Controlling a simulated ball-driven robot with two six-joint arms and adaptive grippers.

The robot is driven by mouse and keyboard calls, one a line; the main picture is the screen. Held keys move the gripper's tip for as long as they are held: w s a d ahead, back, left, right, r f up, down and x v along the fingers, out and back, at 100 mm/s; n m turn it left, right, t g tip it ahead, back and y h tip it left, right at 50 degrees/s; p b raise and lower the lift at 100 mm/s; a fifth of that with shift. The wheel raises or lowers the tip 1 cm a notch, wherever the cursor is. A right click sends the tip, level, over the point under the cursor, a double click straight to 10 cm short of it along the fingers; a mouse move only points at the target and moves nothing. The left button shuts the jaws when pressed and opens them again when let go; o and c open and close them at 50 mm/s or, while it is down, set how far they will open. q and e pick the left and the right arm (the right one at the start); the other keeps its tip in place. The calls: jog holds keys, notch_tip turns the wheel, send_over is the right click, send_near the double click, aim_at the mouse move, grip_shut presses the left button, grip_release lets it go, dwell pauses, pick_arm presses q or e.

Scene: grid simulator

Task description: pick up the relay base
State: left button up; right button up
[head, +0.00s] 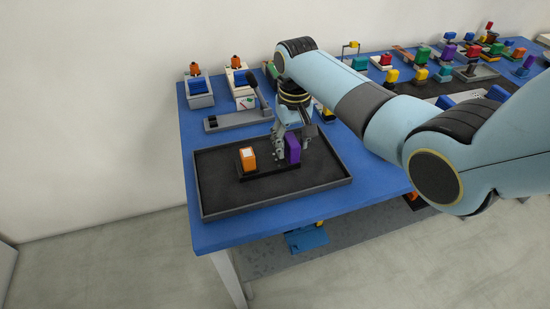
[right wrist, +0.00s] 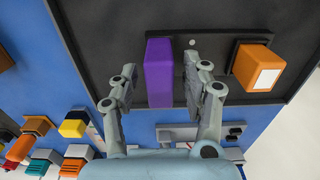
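A dark tray (head: 335,183) on the blue table holds a low black base strip. An orange block (head: 248,159) with a white face sits on the strip at the left, and a purple block (head: 293,149) stands at its right. I cannot tell which of these is called the relay base. My right gripper (head: 289,142) is over the purple block. In the right wrist view its fingers are apart, with the purple block (right wrist: 159,72) between them and a gap at the right finger. The orange block (right wrist: 257,67) is right of the fingers. My left gripper is not in view.
A grey fixture with a lever (head: 236,119) stands just behind the tray. Several coloured blocks on small bases line the back and right of the blue table (head: 222,231). The tray's front and left floor is bare.

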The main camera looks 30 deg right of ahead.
grip_shut()
